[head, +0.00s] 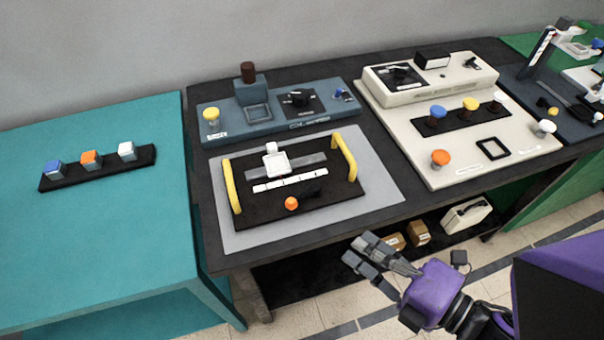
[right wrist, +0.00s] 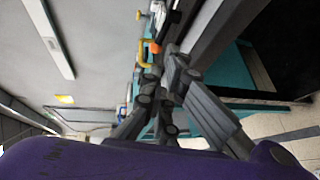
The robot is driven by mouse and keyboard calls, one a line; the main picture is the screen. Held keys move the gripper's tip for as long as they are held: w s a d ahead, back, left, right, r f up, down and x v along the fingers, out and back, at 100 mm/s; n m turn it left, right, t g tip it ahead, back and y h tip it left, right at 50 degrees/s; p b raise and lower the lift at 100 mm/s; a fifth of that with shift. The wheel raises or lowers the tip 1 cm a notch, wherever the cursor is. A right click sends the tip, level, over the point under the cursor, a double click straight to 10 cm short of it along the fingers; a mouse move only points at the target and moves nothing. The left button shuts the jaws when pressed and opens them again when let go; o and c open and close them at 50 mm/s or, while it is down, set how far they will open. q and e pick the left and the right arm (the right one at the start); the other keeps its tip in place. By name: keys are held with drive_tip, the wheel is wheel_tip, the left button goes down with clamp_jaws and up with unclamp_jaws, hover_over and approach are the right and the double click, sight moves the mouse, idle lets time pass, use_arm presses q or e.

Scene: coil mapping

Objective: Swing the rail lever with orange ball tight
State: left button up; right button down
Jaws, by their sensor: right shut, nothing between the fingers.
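The orange ball (head: 291,203) sits at the front of a black board (head: 245,207) with two yellow handles, on a grey mat (head: 385,195). A short dark lever arm (head: 311,193) lies by the ball, to its right. A white carriage (head: 276,161) sits on a grey rail (head: 312,160) behind it. My right gripper (head: 354,247) is shut and empty, in front of the table edge, to the right of the ball and apart from it. In the right wrist view, the fingers (right wrist: 165,75) point toward an orange spot (right wrist: 154,47) and a yellow handle. My left gripper is out of view.
A blue-grey device (head: 280,123) stands behind the mat. A cream panel (head: 410,145) with coloured knobs stands to the right. A teal table (head: 100,240) at left carries a black strip with coloured cubes. Boxes (head: 418,232) sit on the lower shelf.

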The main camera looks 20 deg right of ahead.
drive_tip(key=p, duration=0.2)
approach(304, 197)
drive_tip(key=w+a, duration=0.1)
drive_tip(key=w+a+f, duration=0.1)
drive_tip(key=w+a, duration=0.2)
drive_tip(key=shift+f, duration=0.25)
drive_tip(key=shift+w+a+f, duration=0.1)
drive_tip(key=shift+w+a, duration=0.1)
drive_tip(key=shift+w, duration=0.05)
drive_tip(key=shift+w+a+f, duration=0.1)
drive_tip(key=shift+w+f, duration=0.05)
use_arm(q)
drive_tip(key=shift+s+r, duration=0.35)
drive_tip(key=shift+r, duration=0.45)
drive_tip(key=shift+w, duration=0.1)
